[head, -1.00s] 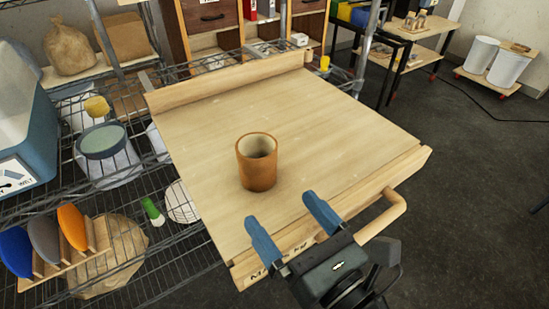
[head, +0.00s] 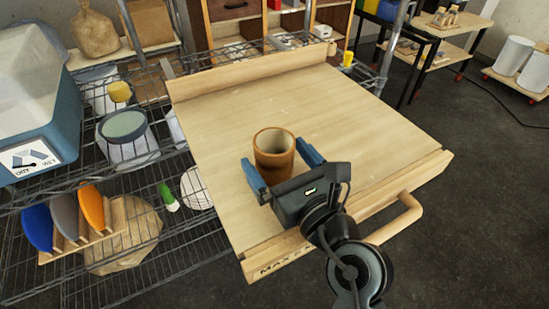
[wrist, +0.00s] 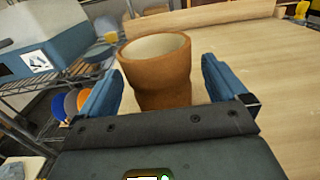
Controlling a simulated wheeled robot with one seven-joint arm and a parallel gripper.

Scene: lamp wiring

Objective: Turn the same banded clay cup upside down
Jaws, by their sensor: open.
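A brown clay cup (head: 273,152) stands upright on the wooden board (head: 350,120), its open mouth up and its inside pale. It also shows in the wrist view (wrist: 157,75), where its body narrows a little below the upper part. My gripper (head: 282,166) is open, its two blue fingers on either side of the cup. In the wrist view gaps show between the cup and both fingers (wrist: 162,88), so they look apart from it. The cup's lower front is partly hidden by my gripper in both views.
The board has a raised back rail (head: 250,72) and a rounded handle (head: 398,220) at the front right. A wire shelf at the left holds a blue-and-white box (head: 35,110), tubs and a rack of coloured discs (head: 90,208). The board around the cup is clear.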

